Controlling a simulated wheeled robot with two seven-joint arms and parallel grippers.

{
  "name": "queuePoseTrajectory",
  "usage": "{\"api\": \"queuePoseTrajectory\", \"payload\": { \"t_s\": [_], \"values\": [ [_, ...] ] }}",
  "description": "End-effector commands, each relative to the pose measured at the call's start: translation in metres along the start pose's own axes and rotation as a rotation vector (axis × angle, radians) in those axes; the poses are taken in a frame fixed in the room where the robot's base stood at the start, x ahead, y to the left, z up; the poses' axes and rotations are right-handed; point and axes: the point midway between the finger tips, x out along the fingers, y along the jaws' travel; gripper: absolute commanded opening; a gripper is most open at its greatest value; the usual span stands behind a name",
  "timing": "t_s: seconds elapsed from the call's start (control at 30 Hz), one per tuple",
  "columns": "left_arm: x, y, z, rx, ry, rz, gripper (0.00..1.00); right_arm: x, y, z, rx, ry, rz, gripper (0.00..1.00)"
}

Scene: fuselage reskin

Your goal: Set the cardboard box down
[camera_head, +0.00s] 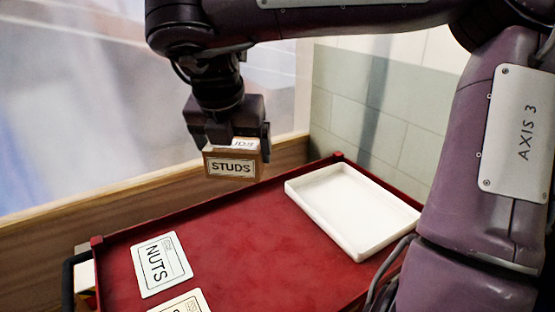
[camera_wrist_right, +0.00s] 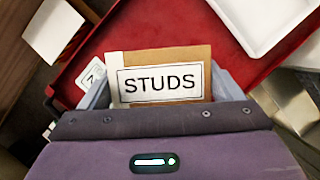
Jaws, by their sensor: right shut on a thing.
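A small brown cardboard box (camera_head: 231,166) with a white STUDS label hangs in my right gripper (camera_head: 232,140), above the far left part of the red cart top (camera_head: 240,225). My right gripper is shut on the box. In the right wrist view the box (camera_wrist_right: 160,80) sits between the fingers with its STUDS label facing the camera. The box is apart from the cart surface in the head view. My left gripper is in neither view.
A white NUTS card (camera_head: 161,264) lies on the cart at the front left, with a second, partly cut-off card (camera_head: 183,303) beside it. A white tray (camera_head: 352,210) stands at the right. A raised rim edges the cart. The red middle is clear.

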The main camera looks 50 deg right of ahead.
Motion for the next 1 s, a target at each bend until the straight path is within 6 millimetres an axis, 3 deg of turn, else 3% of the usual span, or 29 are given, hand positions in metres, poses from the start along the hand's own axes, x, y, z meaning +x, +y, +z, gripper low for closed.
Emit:
{"api": "queuePoseTrajectory", "payload": {
  "t_s": [0.03,0.2,0.7,1.0],
  "values": [
    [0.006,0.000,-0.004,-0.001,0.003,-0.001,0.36,0.013,0.002,0.004,0.034,0.001,-0.012,0.49],
    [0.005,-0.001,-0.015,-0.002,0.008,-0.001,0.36,0.037,0.002,0.007,0.080,0.003,-0.033,0.49],
    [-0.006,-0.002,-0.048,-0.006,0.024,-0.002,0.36,0.147,0.002,-0.040,0.078,0.003,-0.032,0.49],
    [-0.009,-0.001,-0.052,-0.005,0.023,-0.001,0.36,0.174,0.002,-0.051,0.078,0.002,-0.030,0.49]
  ]
}}
